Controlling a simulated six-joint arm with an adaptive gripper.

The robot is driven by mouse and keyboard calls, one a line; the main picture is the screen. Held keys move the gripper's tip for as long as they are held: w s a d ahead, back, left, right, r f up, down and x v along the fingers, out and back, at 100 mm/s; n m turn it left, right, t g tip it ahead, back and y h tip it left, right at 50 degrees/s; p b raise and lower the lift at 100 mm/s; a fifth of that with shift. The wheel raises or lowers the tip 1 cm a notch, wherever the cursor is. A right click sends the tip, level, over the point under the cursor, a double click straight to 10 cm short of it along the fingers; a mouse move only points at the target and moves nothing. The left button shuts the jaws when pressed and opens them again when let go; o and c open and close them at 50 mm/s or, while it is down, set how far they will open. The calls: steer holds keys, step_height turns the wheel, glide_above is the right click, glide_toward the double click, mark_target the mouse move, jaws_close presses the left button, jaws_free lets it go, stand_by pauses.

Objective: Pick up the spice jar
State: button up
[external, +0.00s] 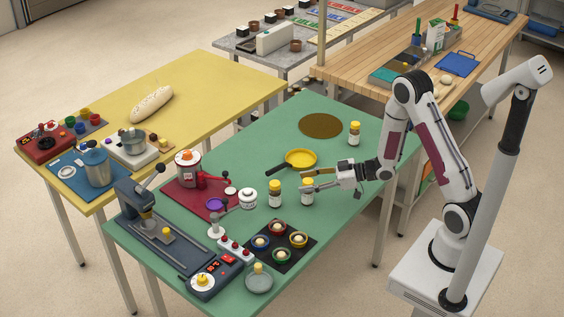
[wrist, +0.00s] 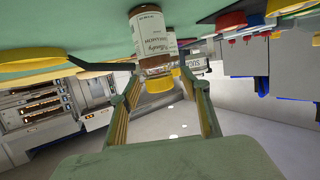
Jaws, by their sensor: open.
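A spice jar (external: 307,194) with a yellow cap and white label stands upright on the green table. In the wrist view, which is upside down, the jar (wrist: 152,42) shows with its brown contents and yellow cap. My gripper (external: 318,187) is level with it and open. In the wrist view, my gripper's fingers (wrist: 160,88) spread on either side of the jar's cap end, with gaps to both sides. Whether the jar is fully between the fingertips or just ahead of them I cannot tell.
Similar yellow-capped jars stand to the left (external: 274,194) and farther back (external: 354,134). A yellow pan (external: 300,158) lies behind, and a black tray (external: 280,263) with small bowls in front.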

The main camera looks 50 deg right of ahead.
stand_by(0.3)
steer(key=c, duration=1.3)
steer(key=shift+o, duration=0.2)
steer(key=shift+r, duration=0.2)
steer(key=shift+r, duration=4.8)
